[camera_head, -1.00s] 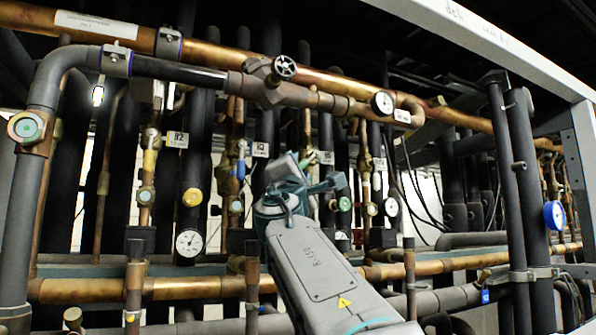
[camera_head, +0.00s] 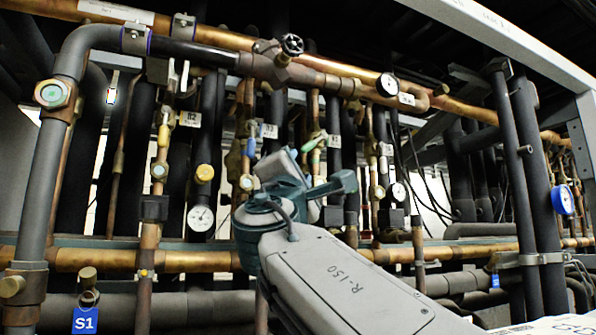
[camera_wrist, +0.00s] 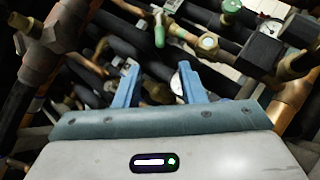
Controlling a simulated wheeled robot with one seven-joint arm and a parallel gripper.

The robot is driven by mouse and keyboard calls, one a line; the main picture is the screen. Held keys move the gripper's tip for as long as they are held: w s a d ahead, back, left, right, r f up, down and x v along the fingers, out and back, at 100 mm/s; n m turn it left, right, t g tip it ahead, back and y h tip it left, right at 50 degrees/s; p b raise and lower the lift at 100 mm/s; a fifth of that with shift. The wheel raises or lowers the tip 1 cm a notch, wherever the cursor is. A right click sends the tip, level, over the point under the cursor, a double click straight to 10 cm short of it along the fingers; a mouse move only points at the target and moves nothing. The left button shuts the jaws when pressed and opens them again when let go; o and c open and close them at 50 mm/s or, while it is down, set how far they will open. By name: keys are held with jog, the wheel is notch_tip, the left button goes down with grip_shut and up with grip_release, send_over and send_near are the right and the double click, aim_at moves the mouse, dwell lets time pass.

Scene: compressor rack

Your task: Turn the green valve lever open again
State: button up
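A green valve lever (camera_wrist: 160,28) shows near the top of the wrist view, pointing up and down in that picture. It lies beyond my fingertips and apart from them. In the head view a light green lever (camera_head: 308,144) shows just above and right of my wrist; I take it to be the same one. My gripper (camera_wrist: 160,68) has its two blue fingers spread apart with nothing held between them. In the head view my arm hides the fingers and part of the pipes behind.
A round green cap (camera_wrist: 232,6) and a brass fitting (camera_wrist: 208,43) are beside the lever. A black block (camera_wrist: 257,55) is at right. A copper pipe (camera_wrist: 65,25) runs close at left.

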jog(key=c, duration=0.4)
jog(key=shift+w+d+r+p, duration=0.1)
jog(key=shift+w+r+p, duration=0.05)
jog(key=shift+r+p, duration=0.15)
grip_shut()
jog(key=m+g+y+p, duration=0.1)
jog(key=g+y+p, duration=0.2)
jog(key=y+p, duration=0.9)
send_near(314, 143)
jog(key=w+a+f+h+p, duration=0.2)
jog(key=a, duration=0.1)
jog(key=s+d+r+m+g+y+p, duration=0.3)
jog(key=s+d+r+m+y+p, duration=0.15)
jog(key=s+y+p, duration=0.4)
jog(key=shift+h, duration=0.55)
jog(key=shift+w+a+r+p, duration=0.1)
jog(key=shift+w+a+p, duration=0.6)
jog(key=shift+w, duration=1.35)
jog(key=shift+w+a+r+p, duration=0.1)
jog(key=shift+w+a+p, duration=0.6)
jog(key=shift+w, duration=1.35)
jog(key=shift+w+a+r+p, duration=0.1)
jog(key=shift+w+a+p, duration=0.2)
jog(key=shift+w+a, duration=1.25)
